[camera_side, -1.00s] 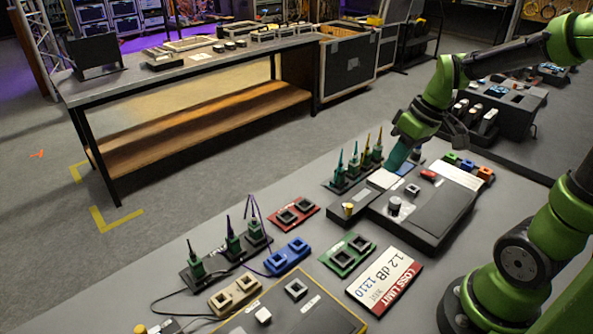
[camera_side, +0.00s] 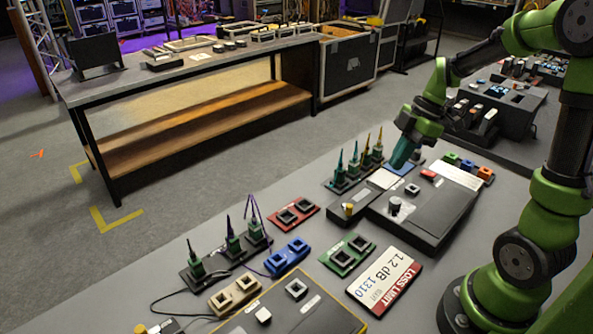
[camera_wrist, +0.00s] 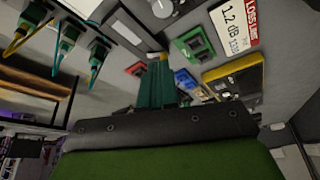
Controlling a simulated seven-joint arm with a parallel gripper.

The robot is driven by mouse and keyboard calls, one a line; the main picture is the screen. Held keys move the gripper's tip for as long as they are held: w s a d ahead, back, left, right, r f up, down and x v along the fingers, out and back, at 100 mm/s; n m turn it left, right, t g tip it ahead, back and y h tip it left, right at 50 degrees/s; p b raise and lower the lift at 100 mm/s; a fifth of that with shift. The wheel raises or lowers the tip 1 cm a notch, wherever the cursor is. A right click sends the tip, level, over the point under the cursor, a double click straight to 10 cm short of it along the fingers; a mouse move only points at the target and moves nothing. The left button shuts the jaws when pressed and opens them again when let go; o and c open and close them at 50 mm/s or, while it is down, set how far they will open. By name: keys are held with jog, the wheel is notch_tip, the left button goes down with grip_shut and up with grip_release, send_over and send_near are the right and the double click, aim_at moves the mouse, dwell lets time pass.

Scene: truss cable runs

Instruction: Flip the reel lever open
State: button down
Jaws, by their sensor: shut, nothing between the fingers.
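My gripper (camera_side: 398,163) points down and left above the back of a dark grey device box (camera_side: 430,215). Its teal fingers are together and empty; they also show in the wrist view (camera_wrist: 157,85). The box carries a black round knob (camera_side: 396,206) and a red switch (camera_side: 428,174). A short yellow-capped post (camera_side: 349,209) stands at the box's left end, apart from the fingers in the side view. I cannot tell which part is the reel lever. In the wrist view a yellow bit (camera_wrist: 164,57) shows just past the fingertips; contact is unclear.
Green connectors with upright coloured tips (camera_side: 354,168) stand left of the gripper. Red (camera_side: 295,213), blue (camera_side: 287,257) and green (camera_side: 347,255) socket blocks and a loss limit card (camera_side: 384,281) lie nearer.

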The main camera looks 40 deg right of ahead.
aim_at(347, 206)
jog(key=x, duration=0.9)
jog(key=shift+f, duration=0.25)
jog(key=a, duration=0.1)
jog(key=w+a, duration=0.1)
jog(key=a, duration=0.1)
jog(key=shift+w+f, duration=0.25)
jog(key=shift+w, duration=0.05)
jog(key=shift+w+a, duration=0.2)
jog(key=shift+a, duration=0.2)
jog(key=shift+a+m, duration=0.1)
jog(key=shift+m, duration=0.6)
